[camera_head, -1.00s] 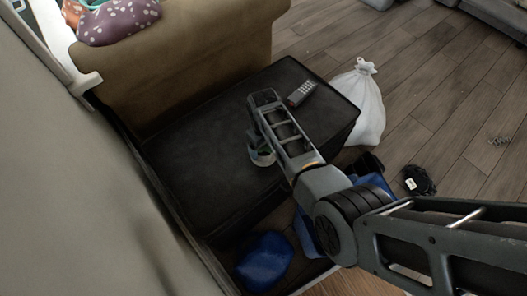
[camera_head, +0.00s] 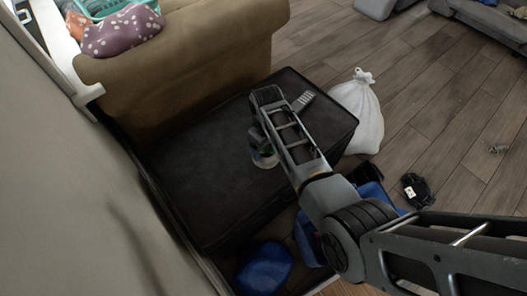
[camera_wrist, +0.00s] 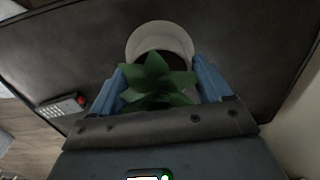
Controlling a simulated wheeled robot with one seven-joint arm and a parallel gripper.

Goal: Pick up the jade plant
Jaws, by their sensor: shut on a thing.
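The jade plant (camera_wrist: 155,80) has green pointed leaves and a pale round pot (camera_wrist: 160,38). In the wrist view it sits between the two blue fingers of my gripper (camera_wrist: 158,70), which are shut on it. In the head view the plant (camera_head: 264,158) shows as a small pale and green shape beside my arm, over the dark ottoman (camera_head: 195,180). My arm hides much of it and of the gripper there. I cannot tell whether the pot still touches the ottoman top.
A remote (camera_head: 303,101) lies on the ottoman and also shows in the wrist view (camera_wrist: 62,106). A white bag (camera_head: 360,115) stands on the floor to the right. Blue items (camera_head: 265,268) lie below the ottoman. A brown sofa (camera_head: 190,75) stands behind.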

